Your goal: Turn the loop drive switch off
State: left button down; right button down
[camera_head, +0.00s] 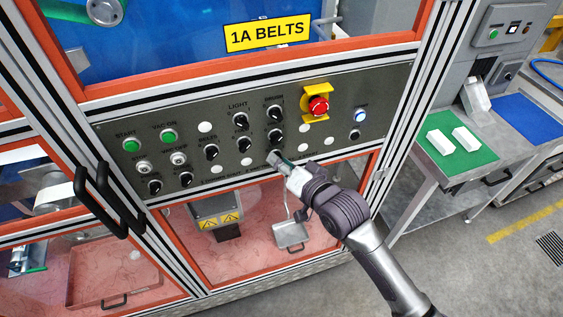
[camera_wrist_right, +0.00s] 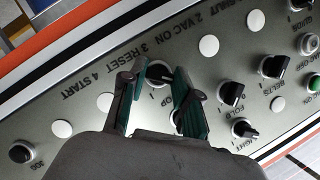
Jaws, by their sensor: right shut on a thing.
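A grey control panel (camera_head: 180,128) carries several black rotary switches. My right gripper (camera_head: 274,158) is at its lower middle, just below a black switch (camera_head: 275,136). My left gripper is not in view.
A red emergency stop (camera_head: 318,105) in a yellow guard stands above right of my gripper. Nearby switches, such as one in the wrist view (camera_wrist_right: 232,93), are close to the fingers. Black door handles (camera_head: 105,200) stick out at left. A table with a green mat (camera_head: 457,147) stands at right.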

jog(key=shift+f, duration=0.1)
jog(key=c, duration=0.8)
grip_release()
jog(key=shift+c, duration=0.2)
jog(key=shift+s, duration=0.1)
jog(key=v, duration=1.2)
jog(key=shift+f, duration=0.1)
